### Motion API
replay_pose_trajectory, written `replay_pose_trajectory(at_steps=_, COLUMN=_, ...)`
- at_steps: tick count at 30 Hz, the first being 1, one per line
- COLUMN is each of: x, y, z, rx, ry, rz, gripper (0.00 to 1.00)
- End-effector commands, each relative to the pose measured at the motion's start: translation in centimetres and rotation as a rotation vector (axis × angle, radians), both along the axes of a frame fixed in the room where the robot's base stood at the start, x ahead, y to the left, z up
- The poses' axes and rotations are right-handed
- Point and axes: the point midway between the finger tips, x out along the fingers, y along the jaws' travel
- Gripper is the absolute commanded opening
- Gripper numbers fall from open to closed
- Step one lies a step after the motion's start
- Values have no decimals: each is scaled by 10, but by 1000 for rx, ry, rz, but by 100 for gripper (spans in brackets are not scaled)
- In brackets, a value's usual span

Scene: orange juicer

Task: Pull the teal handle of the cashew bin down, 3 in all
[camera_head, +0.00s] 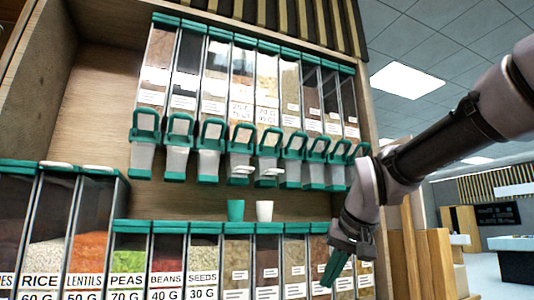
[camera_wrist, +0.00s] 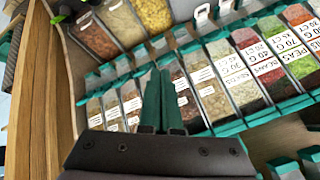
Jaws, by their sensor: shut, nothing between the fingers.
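A row of upper dispenser bins (camera_head: 241,80) hangs on the wooden shelf in the head view, each with a teal handle (camera_head: 240,127) at its lower front. Their labels are too small to read, so I cannot tell which is the cashew bin. My gripper (camera_head: 335,268) is low at the right, in front of the lower bins and below the handles. Its two teal fingers are shut together and empty in the wrist view (camera_wrist: 160,75). It appears apart from every handle; the arm partly hides the right end of the shelf.
A teal cup (camera_head: 236,210) and a white cup (camera_head: 264,211) stand beneath the dispensers. Labelled lower bins (camera_head: 110,265) include rice, lentils, peas, beans and seeds. A wooden side panel (camera_head: 440,262) stands right of the shelf. Open room shows farther right.

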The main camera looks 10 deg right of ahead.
Motion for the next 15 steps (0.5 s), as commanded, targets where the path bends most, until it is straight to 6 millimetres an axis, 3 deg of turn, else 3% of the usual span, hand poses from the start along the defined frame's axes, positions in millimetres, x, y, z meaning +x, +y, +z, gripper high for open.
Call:
replay_pose_trajectory(at_steps=5, x=61, y=3, z=93, rx=-65, ry=-209, rz=65, gripper=0)
replay_pose_trajectory(at_steps=9, x=117, y=10, z=201, rx=-142, ry=-447, rz=124, gripper=0)
replay_pose_trajectory(at_steps=15, x=169, y=24, z=346, rx=-245, ry=-767, rz=173, gripper=0)
